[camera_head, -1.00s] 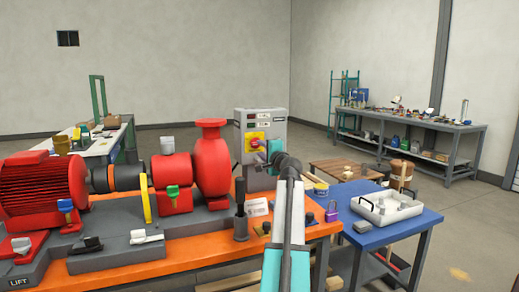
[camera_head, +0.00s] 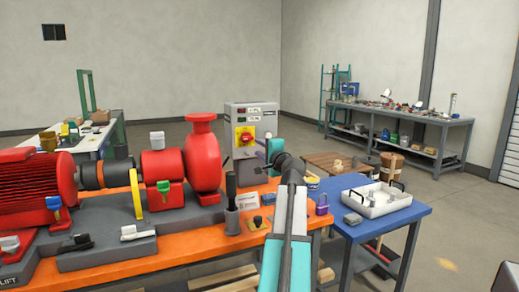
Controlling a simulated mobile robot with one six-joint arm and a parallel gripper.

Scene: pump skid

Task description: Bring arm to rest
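My arm (camera_head: 291,218) reaches up from the bottom of the head view, over the right end of the orange bench (camera_head: 180,252). My gripper (camera_head: 274,150) is at its far end, in front of the grey control box (camera_head: 252,170). The box carries a red and yellow switch (camera_head: 245,136), which now shows to the left of the gripper. The fingers are mostly hidden behind the wrist, so I cannot see whether they are open or hold anything.
A red motor (camera_head: 38,188) and red pump (camera_head: 203,160) stand on the orange bench. A blue table (camera_head: 350,232) with a white tray (camera_head: 376,198) and a purple padlock (camera_head: 322,204) is at the right. Open floor lies beyond it.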

